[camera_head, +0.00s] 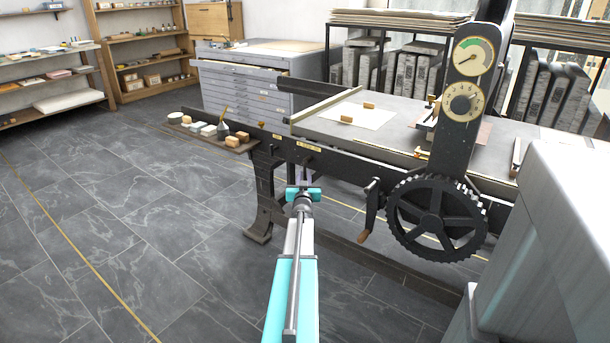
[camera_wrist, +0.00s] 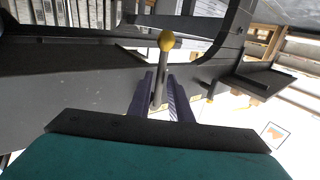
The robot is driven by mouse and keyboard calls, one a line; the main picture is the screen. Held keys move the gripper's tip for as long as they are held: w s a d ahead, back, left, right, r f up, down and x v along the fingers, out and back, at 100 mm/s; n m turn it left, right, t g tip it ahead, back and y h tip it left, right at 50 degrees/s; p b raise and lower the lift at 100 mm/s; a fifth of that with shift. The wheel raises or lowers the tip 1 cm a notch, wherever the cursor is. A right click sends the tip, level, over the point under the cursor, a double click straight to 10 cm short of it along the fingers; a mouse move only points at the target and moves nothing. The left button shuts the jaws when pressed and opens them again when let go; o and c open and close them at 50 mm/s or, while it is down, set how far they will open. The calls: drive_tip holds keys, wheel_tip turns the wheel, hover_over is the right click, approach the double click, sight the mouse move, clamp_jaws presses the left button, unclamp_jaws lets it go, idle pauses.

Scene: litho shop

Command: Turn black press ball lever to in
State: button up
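The black press (camera_head: 345,157) stands ahead with its bed, gauges and spoked gear wheel. The fingers stand apart, and I cannot tell whether either one touches the stem. In the head view my gripper (camera_head: 303,188) is at the press's near side, under a small brass plate (camera_head: 308,146). The ball is not clear there.
A side shelf (camera_head: 190,134) with small blocks juts out left of the press. A crank with a wooden handle (camera_head: 363,236) and the gear wheel (camera_head: 437,220) are to the right. A grey cabinet (camera_head: 265,62) stands behind. The tiled floor at left is clear.

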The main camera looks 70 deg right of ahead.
sight(305, 174)
drive_tip(key=shift+x, duration=1.45)
drive_tip(key=shift+d, duration=0.1)
clamp_jaws()
